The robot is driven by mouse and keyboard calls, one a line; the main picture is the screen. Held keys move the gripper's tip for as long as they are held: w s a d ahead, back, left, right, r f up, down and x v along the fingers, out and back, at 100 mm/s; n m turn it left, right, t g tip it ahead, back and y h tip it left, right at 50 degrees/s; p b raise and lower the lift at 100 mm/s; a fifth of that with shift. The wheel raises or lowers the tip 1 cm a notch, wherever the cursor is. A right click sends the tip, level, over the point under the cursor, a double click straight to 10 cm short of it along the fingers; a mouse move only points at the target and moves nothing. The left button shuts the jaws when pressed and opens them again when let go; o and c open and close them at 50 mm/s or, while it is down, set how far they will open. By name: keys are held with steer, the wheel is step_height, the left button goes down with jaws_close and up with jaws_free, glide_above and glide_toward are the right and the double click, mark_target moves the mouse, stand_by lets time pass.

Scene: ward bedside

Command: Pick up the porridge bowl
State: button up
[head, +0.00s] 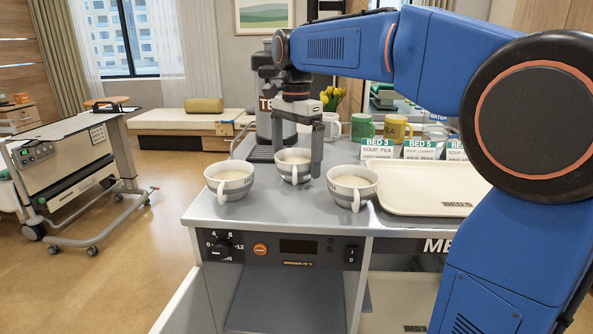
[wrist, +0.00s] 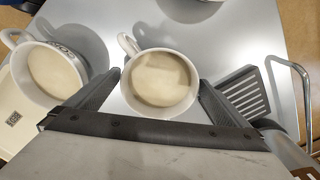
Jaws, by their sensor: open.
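Three similar white handled bowls with grey bands and pale creamy contents stand on the grey trolley top: a left bowl (head: 229,180), a middle bowl (head: 292,164) and a right bowl (head: 352,186). Their band lettering is too small to read, so I cannot tell which is the porridge bowl. My gripper (head: 297,160) is open, pointing down at the middle bowl. In the wrist view, the middle bowl (wrist: 160,80) lies between the spread fingers (wrist: 160,84), its handle towards the upper left. I cannot tell whether the fingers touch it. The right bowl (wrist: 50,72) is outside the left finger.
A cream tray (head: 428,200) marked BED 5 lies right of the bowls. Bed cards (head: 377,149), a green mug (head: 362,128) and a yellow mug (head: 397,130) stand behind. A dark dispenser (head: 262,100) stands close behind my gripper. The trolley's front left corner is bare.

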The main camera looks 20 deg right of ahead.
steer(key=shift+f, duration=1.15)
steer(key=c, duration=1.2)
steer(key=shift+r, duration=0.1)
